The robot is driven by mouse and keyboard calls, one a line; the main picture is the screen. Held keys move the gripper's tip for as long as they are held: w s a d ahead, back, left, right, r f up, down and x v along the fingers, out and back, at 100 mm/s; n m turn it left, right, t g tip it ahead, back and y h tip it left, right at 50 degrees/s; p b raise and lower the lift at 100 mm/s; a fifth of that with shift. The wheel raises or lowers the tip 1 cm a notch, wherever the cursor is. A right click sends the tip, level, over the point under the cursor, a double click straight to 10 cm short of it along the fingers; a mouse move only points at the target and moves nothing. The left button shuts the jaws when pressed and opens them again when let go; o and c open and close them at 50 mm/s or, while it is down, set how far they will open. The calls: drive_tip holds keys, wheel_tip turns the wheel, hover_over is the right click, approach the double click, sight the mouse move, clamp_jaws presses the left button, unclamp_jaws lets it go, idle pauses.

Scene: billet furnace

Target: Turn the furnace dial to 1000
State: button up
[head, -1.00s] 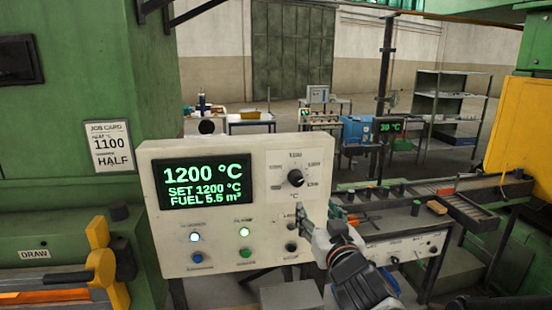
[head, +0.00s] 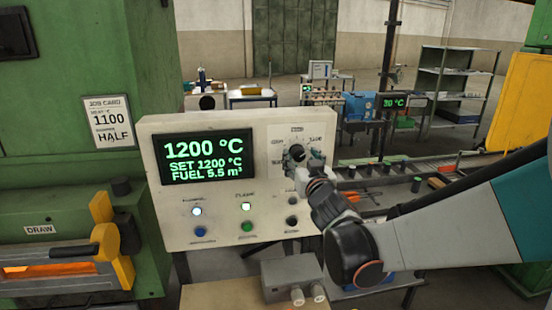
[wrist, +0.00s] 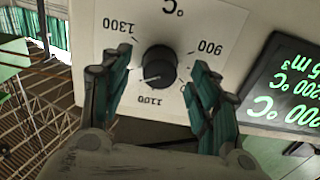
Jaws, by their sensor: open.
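The furnace dial is a black round knob (wrist: 159,66) on the white control panel (head: 160,235). In the wrist view it sits upside down among marks reading 900, 1100 and 1300. My gripper (wrist: 157,88) is open, with one teal-padded finger on each side of the knob and gaps on both sides. Whether the fingertips reach the knob's depth I cannot tell. In the head view my gripper (head: 303,160) partly covers the dial. The panel display (head: 204,158) reads 1200 °C, SET 1200 °C, FUEL 5.5 m³.
A job card (head: 108,122) reads 1100 and HALF. A grey box (head: 292,280) stands below the panel. A roller conveyor (head: 450,165) runs behind my arm on the right.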

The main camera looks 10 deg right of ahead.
drive_tip(key=shift+w, duration=0.65)
drive_tip(key=c, duration=1.1)
drive_tip(key=shift+n, duration=0.3)
